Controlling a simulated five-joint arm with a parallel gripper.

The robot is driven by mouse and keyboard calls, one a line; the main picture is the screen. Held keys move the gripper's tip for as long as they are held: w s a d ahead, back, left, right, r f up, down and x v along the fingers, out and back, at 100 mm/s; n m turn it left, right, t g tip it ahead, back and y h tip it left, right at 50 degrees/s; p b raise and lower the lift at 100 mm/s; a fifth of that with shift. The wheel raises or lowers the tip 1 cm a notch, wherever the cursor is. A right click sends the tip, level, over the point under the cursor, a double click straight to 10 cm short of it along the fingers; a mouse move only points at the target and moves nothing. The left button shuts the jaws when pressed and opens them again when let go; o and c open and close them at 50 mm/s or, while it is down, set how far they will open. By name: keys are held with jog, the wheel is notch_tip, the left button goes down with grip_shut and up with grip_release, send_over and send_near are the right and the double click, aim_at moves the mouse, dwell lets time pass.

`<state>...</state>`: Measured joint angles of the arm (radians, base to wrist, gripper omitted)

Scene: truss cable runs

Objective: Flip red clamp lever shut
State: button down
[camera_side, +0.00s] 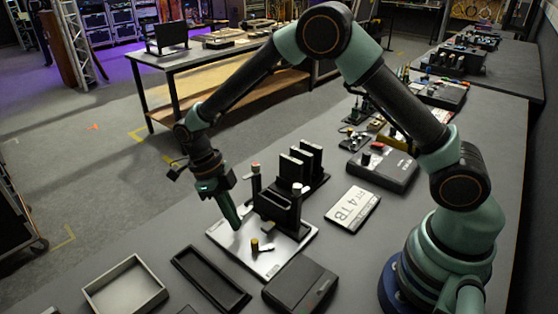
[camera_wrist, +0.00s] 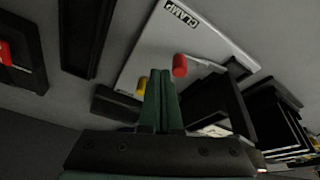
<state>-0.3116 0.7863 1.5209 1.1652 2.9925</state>
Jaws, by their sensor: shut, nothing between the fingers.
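The clamp plate (camera_wrist: 150,50) is a pale flat plate with a CLAMP label; in the side view the plate (camera_side: 219,236) lies on the bench. The red clamp lever (camera_wrist: 180,65) shows in the wrist view as a red grip on a pale bar, just right of my fingertips; I cannot tell if they touch. A yellow knob (camera_side: 254,245) stands on the plate, partly hidden in the wrist view (camera_wrist: 141,87). My gripper (camera_side: 237,228) is shut and empty, pointing down over the plate; its fingers (camera_wrist: 160,72) show together in the wrist view.
A black holder with upright slabs (camera_side: 284,207) stands at the plate's back right. A black tray (camera_side: 185,258), a grey tray (camera_side: 92,297) and a dark box (camera_side: 300,285) lie in front.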

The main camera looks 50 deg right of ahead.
jog(key=shift+a, duration=0.45)
notch_tip(320, 180, up, 10)
jog(key=w+d, duration=0.2)
jog(key=shift+w+f, duration=0.2)
jog(key=shift+f, duration=0.05)
jog(key=shift+d, duration=0.1)
